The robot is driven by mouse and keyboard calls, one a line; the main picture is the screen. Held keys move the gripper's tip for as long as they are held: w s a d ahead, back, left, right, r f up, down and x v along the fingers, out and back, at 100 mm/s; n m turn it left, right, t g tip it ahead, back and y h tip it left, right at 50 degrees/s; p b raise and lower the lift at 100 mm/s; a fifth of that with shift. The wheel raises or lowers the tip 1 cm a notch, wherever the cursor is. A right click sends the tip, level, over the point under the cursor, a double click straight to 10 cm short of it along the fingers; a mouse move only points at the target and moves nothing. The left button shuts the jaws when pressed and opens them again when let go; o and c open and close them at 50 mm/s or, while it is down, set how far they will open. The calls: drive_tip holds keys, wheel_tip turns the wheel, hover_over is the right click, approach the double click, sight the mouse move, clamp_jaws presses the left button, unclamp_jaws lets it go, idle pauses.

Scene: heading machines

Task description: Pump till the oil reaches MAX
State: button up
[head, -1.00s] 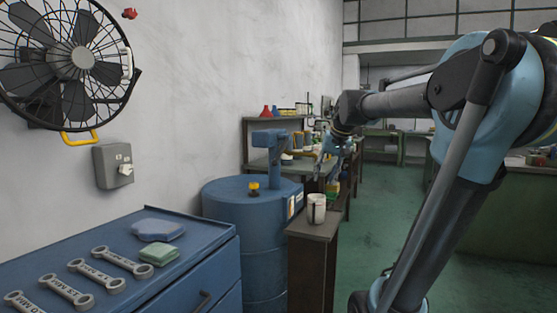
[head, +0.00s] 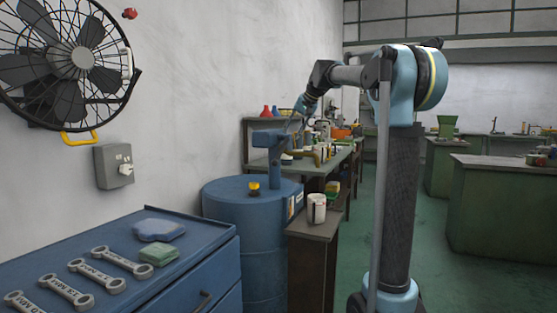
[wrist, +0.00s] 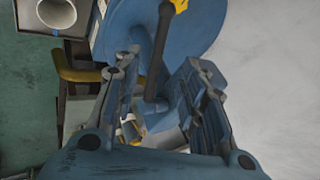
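A blue drum (head: 245,240) stands left of centre in the head view, with a blue pump (head: 275,150) on its top. A bent yellow spout (head: 306,154) shows on its right side and also in the wrist view (wrist: 78,73). My gripper (head: 297,122) is above the pump. A white cup (head: 317,207) stands below the spout. A pale panel (head: 295,204) is on the drum's side; no oil level is readable.
A dark stand (head: 314,262) bears the cup beside the drum. A blue tool cabinet (head: 190,265) with several wrenches is at lower left. A caged fan (head: 70,60) is on the wall. Workbenches (head: 500,210) stand right and behind; green floor is clear between.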

sight(280, 153)
drive_tip(key=x, duration=1.5)
drive_tip(key=shift+w+a+f, duration=0.15)
drive_tip(key=shift+f, duration=0.1)
drive_tip(key=shift+a, duration=0.1)
clamp_jaws()
